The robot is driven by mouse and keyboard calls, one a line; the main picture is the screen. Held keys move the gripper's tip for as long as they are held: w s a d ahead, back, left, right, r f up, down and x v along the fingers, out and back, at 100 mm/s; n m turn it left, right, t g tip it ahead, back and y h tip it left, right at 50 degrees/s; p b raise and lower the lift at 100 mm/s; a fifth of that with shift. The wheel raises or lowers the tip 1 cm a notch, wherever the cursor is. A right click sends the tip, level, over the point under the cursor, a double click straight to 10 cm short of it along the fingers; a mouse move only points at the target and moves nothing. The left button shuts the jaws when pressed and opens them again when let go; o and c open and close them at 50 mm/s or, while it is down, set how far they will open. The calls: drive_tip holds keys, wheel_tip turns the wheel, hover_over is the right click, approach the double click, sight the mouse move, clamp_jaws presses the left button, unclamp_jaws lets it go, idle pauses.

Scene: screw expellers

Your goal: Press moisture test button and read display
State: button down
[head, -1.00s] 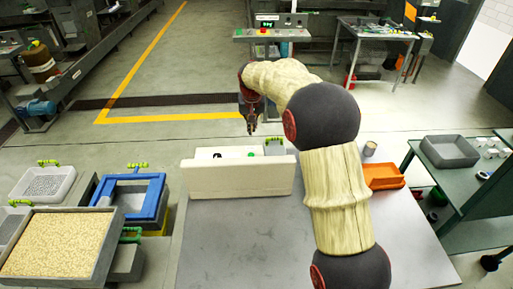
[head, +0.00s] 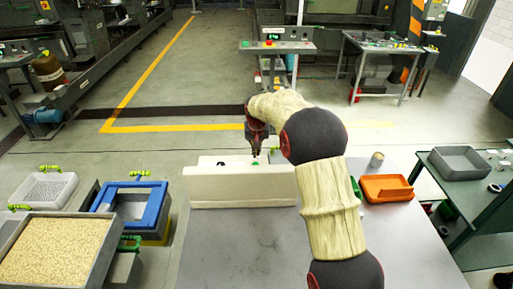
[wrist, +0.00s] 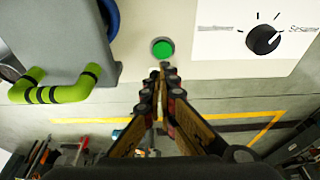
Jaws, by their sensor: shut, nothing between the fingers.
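The cream moisture tester (head: 240,188) stands on the grey table in the head view. Its green button (wrist: 162,49) shows in the wrist view, beside a white panel with a black dial (wrist: 263,39). My gripper (wrist: 164,68) is shut and empty, with its fingertips just beside the button in the picture. I cannot tell whether they touch anything. In the head view, my gripper (head: 256,154) points down over the tester's top and partly hides the controls there. No readable display on the tester shows.
A grey part with a green handle (wrist: 57,92) sits beside the button in the wrist view. The table's front (head: 240,250) is clear. Trays, one with grain (head: 55,250), stand at left.

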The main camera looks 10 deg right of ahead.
sight(257, 162)
wheel_tip(257, 162, down, 3)
drive_tip(key=shift+f+b, duration=0.15)
drive_tip(key=shift+b, duration=0.35)
drive_tip(key=shift+s, duration=0.1)
drive_tip(key=shift+s+f+p, duration=0.1)
drive_tip(key=shift+f+p, duration=0.25)
drive_tip(key=shift+f, duration=0.65)
wheel_tip(257, 162, up, 5)
drive_tip(key=p, duration=0.3)
drive_tip(key=shift+r, duration=0.15)
drive_tip(key=p+v, duration=0.2)
drive_tip(key=v, duration=0.7)
drive_tip(key=shift+r, duration=0.2)
